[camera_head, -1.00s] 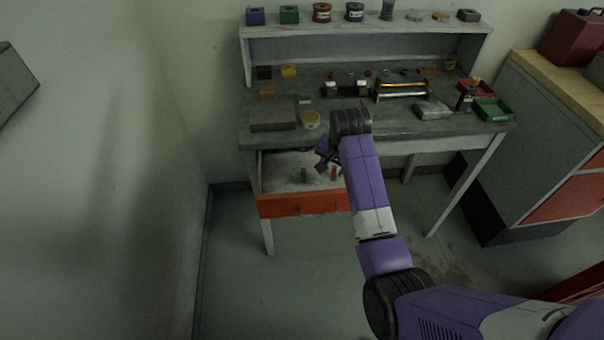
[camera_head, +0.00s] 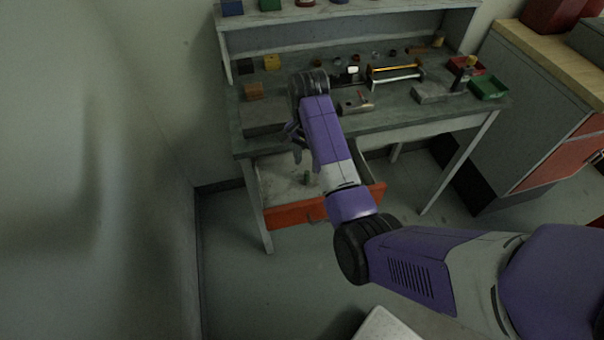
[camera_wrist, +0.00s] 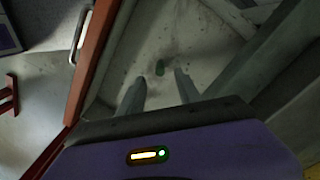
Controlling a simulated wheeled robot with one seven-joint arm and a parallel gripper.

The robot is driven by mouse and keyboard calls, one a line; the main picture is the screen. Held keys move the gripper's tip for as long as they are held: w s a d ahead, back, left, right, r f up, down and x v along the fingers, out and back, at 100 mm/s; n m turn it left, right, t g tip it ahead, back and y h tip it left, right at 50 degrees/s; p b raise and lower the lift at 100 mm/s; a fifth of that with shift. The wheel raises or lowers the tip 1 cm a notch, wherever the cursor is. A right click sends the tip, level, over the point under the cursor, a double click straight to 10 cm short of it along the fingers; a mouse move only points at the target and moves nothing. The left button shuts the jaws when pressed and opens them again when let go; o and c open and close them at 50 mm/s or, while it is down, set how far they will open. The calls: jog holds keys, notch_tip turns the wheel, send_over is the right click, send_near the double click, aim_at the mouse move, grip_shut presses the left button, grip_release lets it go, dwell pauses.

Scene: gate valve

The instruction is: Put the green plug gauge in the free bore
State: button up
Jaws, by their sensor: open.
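The green plug gauge (camera_head: 307,177) stands in the open drawer (camera_head: 272,183) under the bench. In the wrist view the gauge (camera_wrist: 160,68) is small and dark green, beyond the fingertips and roughly centred between them. My gripper (camera_head: 297,141) is over the back of the drawer, pointing down into it. In the wrist view its two fingers (camera_wrist: 160,88) are apart with nothing between them, and the gauge is clear of them. A small grey block (camera_head: 356,104) with a reddish upright piece lies on the bench front. I cannot make out the free bore.
The drawer's orange front (camera_head: 290,215) and handle face the room. The bench top (camera_head: 400,112) lies above the drawer. It carries a roller fixture (camera_head: 395,74) and red and green trays (camera_head: 488,87). My forearm covers the drawer's right part.

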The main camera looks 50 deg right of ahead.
aim_at(307, 172)
notch_tip(307, 172, down, 6)
jog(key=shift+f+p, duration=0.25)
jog(key=shift+p, duration=0.4)
grip_shut()
